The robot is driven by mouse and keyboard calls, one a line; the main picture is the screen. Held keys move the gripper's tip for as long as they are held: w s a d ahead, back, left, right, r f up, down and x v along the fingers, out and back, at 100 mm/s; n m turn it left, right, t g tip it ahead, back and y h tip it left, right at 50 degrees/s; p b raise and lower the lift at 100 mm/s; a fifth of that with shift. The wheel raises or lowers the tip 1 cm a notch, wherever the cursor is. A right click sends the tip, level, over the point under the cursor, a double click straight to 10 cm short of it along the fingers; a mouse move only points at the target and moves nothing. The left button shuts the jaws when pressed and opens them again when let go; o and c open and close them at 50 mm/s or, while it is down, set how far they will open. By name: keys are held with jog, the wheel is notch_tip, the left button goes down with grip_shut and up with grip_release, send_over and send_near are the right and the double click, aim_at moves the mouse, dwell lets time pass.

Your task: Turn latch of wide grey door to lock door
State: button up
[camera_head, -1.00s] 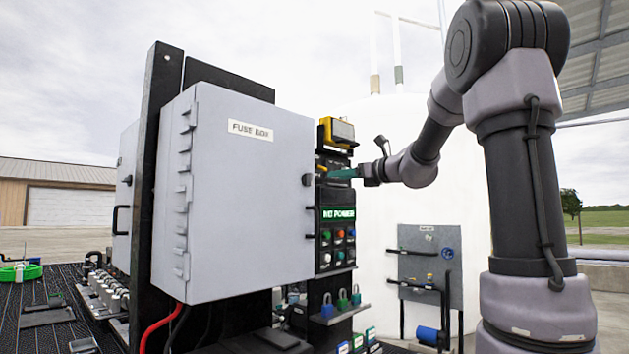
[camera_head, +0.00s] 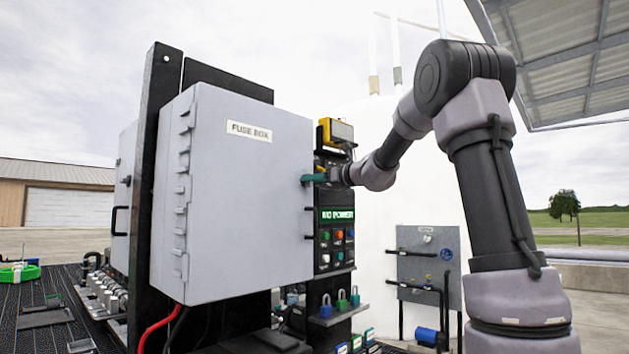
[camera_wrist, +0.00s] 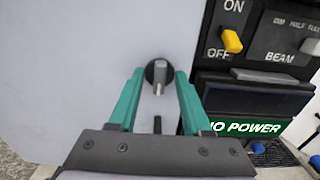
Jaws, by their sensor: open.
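The wide grey door (camera_head: 240,200) of the fuse box is closed flat in its frame, as far as I can see. Its latch (camera_wrist: 158,76) is a round dark knob with a light grey lever, which points downward in the wrist view. My gripper (camera_wrist: 155,80) has two green fingers, open, one on each side of the latch. I cannot tell whether they touch it. In the head view my gripper (camera_head: 313,178) is at the door's right edge and hides the latch.
A black panel with a yellow switch (camera_wrist: 232,40) and a green-lit power sign (camera_head: 337,214) stands close right of the door. A dark handle (camera_head: 309,222) sits below the latch on the door's edge. Padlocks (camera_head: 341,300) stand on a shelf below.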

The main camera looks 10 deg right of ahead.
grip_shut()
jog(key=shift+n, duration=0.3)
jog(key=shift+s+a+f+n, duration=0.1)
jog(key=shift+f+n, duration=0.05)
jog(key=shift+n, duration=4.15)
jog(key=shift+s+a+f+n, duration=0.1)
jog(key=shift+n, duration=4.2)
